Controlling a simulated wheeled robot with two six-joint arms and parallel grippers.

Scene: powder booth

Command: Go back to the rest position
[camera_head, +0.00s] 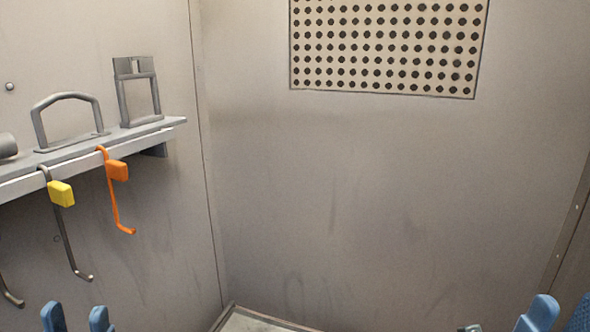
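My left gripper (76,318) shows at the bottom left edge as two blue fingertips with a clear gap between them. It is open, with nothing seen between the tips, and it sits below the shelf and its hanging hooks. My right gripper (561,316) shows at the bottom right corner as blue fingertips set apart, partly cut off by the frame. It looks open and empty, in front of the booth's right side. The rest of both grippers is out of view.
A shelf (178,122) on the left wall holds grey metal frames (140,92). From its edge hang a hook with a yellow tag (61,193) and an orange hook (117,170). The back wall has a perforated panel (385,45). The middle is free.

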